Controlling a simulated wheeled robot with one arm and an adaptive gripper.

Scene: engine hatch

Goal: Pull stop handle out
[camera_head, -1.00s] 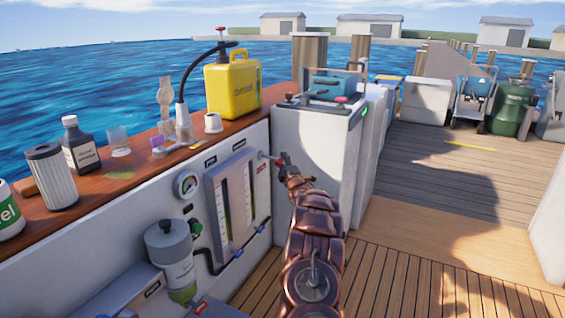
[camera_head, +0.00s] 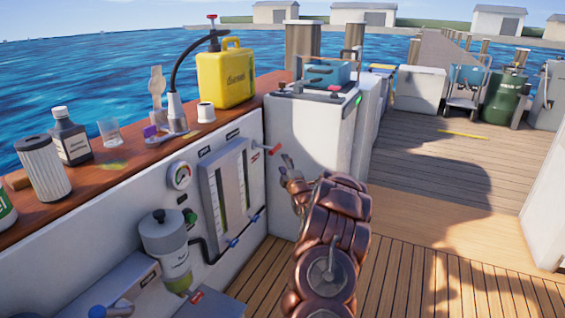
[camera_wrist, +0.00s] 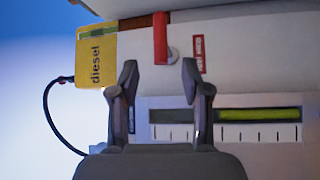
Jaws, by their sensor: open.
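The stop handle is a red grip (camera_head: 275,149) on a thin pale rod, sticking out of the white panel near its right end. In the wrist view the red grip (camera_wrist: 160,38) stands beyond my fingertips, next to a round grey fitting and a small red label (camera_wrist: 198,54). My gripper (camera_wrist: 160,72) is open and empty, with the handle roughly in line with the gap between its fingers. In the head view my gripper (camera_head: 288,168) is just right of and below the handle, apart from it. How far out the handle sits is hard to tell.
A yellow diesel can (camera_head: 226,76) stands on the wooden ledge above. A white cabinet (camera_head: 306,125) stands behind my gripper.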

